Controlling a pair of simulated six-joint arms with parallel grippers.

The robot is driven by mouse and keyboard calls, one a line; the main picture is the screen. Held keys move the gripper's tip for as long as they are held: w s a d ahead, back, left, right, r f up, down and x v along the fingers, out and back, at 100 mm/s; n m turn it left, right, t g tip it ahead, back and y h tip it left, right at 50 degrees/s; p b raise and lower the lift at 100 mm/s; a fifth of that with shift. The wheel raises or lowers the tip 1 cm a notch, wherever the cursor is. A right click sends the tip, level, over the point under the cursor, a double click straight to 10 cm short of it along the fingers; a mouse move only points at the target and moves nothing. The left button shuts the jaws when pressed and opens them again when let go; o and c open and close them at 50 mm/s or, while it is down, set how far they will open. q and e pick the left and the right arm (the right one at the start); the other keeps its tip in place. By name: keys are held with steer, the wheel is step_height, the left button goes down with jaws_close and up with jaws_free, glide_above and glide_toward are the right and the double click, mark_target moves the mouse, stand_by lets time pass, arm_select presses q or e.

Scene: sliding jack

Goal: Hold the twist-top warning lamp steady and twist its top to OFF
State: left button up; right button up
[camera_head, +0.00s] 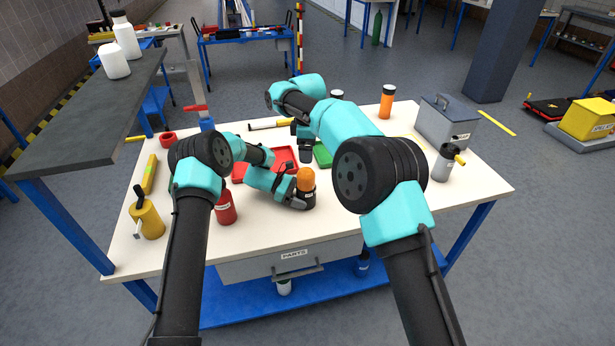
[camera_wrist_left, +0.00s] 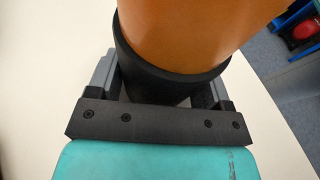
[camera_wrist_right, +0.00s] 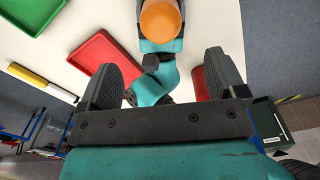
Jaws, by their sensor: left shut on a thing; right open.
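The warning lamp (camera_head: 306,181) stands upright near the table's front middle, with an orange top and a black base. My left gripper (camera_head: 301,200) is shut on the black base, its fingers on either side. In the left wrist view the orange top (camera_wrist_left: 190,35) rises above the black base (camera_wrist_left: 155,85). My right gripper (camera_head: 305,155) is open and empty, above the table behind the lamp and apart from it. In the right wrist view the orange top (camera_wrist_right: 160,20) shows beyond the open fingers (camera_wrist_right: 160,68). Any OFF marking is not readable.
A red tray (camera_head: 238,170) and green tray (camera_head: 322,156) lie behind the lamp. A red can (camera_head: 225,208) and yellow can (camera_head: 150,220) stand left. A grey toolbox (camera_head: 447,125), grey can (camera_head: 441,165) and orange bottle (camera_head: 387,103) stand right. The table front right of the lamp looks clear.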

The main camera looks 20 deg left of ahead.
mark_target(307, 171)
step_height(307, 171, down, 12)
steer(key=shift+r, duration=0.15)
stand_by(0.4)
steer(key=c, duration=0.9)
steer(key=shift+c, duration=0.2)
steer(key=shift+m, duration=0.3)
steer(key=shift+s+m, duration=0.15)
steer(key=shift+m, duration=2.45)
